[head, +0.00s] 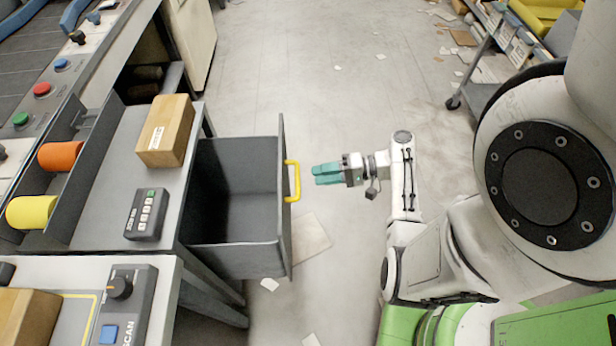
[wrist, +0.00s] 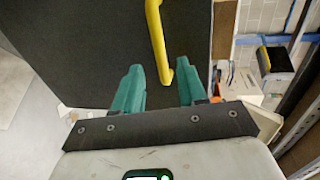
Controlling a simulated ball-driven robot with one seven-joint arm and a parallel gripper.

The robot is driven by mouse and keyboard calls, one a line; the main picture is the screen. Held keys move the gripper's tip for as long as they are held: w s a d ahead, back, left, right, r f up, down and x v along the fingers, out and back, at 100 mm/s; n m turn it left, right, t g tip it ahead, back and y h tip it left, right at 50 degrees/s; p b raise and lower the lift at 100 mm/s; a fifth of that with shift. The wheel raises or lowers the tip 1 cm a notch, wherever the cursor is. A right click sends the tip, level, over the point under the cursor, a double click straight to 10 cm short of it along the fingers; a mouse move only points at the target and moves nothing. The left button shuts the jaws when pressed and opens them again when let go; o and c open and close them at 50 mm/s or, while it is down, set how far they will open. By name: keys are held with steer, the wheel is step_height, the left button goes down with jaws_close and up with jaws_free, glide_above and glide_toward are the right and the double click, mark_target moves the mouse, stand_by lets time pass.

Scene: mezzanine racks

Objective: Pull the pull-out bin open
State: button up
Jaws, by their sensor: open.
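The pull-out bin (head: 235,245) is a dark grey open-topped box that stands well out from under the bench at the left. It looks empty inside. Its yellow handle (head: 295,181) is on the front panel, facing my gripper. My gripper (head: 316,174) has teal fingers and is a little to the right of the handle, apart from it. In the wrist view, the yellow handle (wrist: 158,45) runs down in front of the open fingers (wrist: 160,88), with the dark front panel (wrist: 90,40) behind it. Nothing is held.
The bench (head: 112,160) beside the bin carries a cardboard box (head: 166,130) and a dark keypad (head: 146,214). Orange and yellow rolls sit in a trough at the left. A wheeled cart (head: 480,95) stands at upper right. The floor between is mostly clear, with scattered paper scraps.

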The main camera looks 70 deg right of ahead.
steer(key=v, duration=0.5)
steer(key=shift+f, duration=0.1)
stand_by(0.4)
